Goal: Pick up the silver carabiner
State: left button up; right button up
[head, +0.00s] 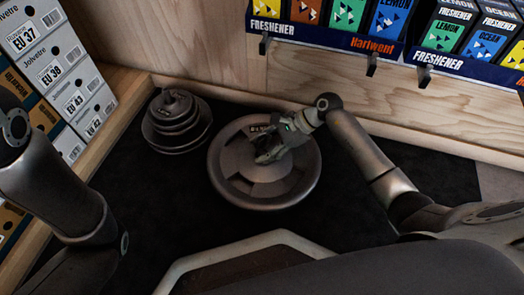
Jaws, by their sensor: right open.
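I cannot make out a silver carabiner in the head view. My right gripper (261,146) is open over the large grey weight plate (233,186), at the plate's middle. It covers part of the plate, and I cannot tell whether it touches it. Nothing shows clearly between its fingers. My left arm comes in at the left edge, but its gripper is out of view.
A stack of smaller grey plates (178,128) stands left of the large plate on the black floor mat (160,205). Shoe boxes (55,65) fill the left side. Hooks (371,65) stick out below a freshener shelf (330,37) on the wooden wall.

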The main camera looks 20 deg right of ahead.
grip_shut()
jog(key=shift+r, duration=0.15)
dwell(0.4)
